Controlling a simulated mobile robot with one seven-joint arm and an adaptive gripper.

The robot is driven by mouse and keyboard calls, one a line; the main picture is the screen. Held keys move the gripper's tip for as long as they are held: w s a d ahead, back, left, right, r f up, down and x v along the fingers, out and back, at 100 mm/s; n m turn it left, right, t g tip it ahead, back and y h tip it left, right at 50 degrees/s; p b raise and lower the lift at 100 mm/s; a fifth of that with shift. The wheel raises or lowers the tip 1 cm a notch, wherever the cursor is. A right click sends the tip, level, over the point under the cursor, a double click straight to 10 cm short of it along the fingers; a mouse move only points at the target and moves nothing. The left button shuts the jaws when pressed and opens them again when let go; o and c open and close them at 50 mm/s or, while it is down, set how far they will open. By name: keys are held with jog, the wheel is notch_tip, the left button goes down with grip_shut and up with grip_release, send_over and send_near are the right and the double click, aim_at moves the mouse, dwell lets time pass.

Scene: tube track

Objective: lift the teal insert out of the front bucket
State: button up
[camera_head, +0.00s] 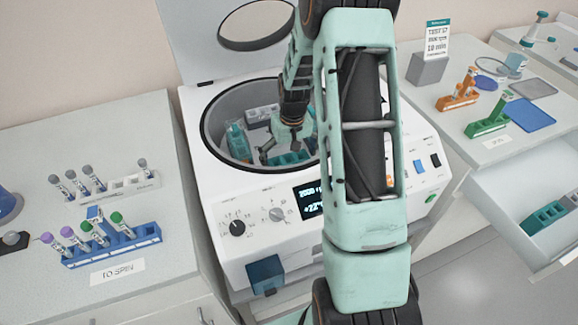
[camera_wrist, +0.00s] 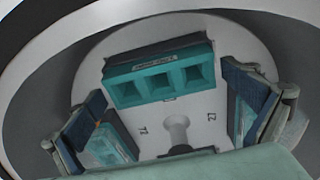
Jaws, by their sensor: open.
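In the head view, a teal insert (camera_head: 290,158) shows low at the front of the open centrifuge bowl, partly behind my arm. My gripper (camera_head: 281,148) points down into the bowl, open, just above and beside this insert. Contact cannot be made out. In the wrist view, a teal insert (camera_wrist: 160,82) with three square empty wells sits in a grey-walled bucket (camera_wrist: 190,43) near the rim. I cannot tell for certain that this is the front one. Nothing shows held. A mint-coloured part of mine hides the lower edge there.
The centrifuge (camera_head: 245,215) has its lid raised. Side buckets (camera_wrist: 85,140) and (camera_wrist: 250,100) flank the rotor hub (camera_wrist: 177,130). A blue tube rack (camera_head: 110,247) stands left. Orange (camera_head: 458,102) and green (camera_head: 488,124) racks stand right, above an open drawer (camera_head: 500,205) holding teal inserts.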

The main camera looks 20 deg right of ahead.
jog(key=shift+f, duration=0.35)
jog(key=c, duration=0.9)
notch_tip(320, 180, up, 10)
jog(key=shift+r, duration=0.1)
jog(key=shift+c, duration=0.2)
notch_tip(320, 180, up, 6)
jog(key=p, duration=0.3)
jog(key=shift+p, duration=0.3)
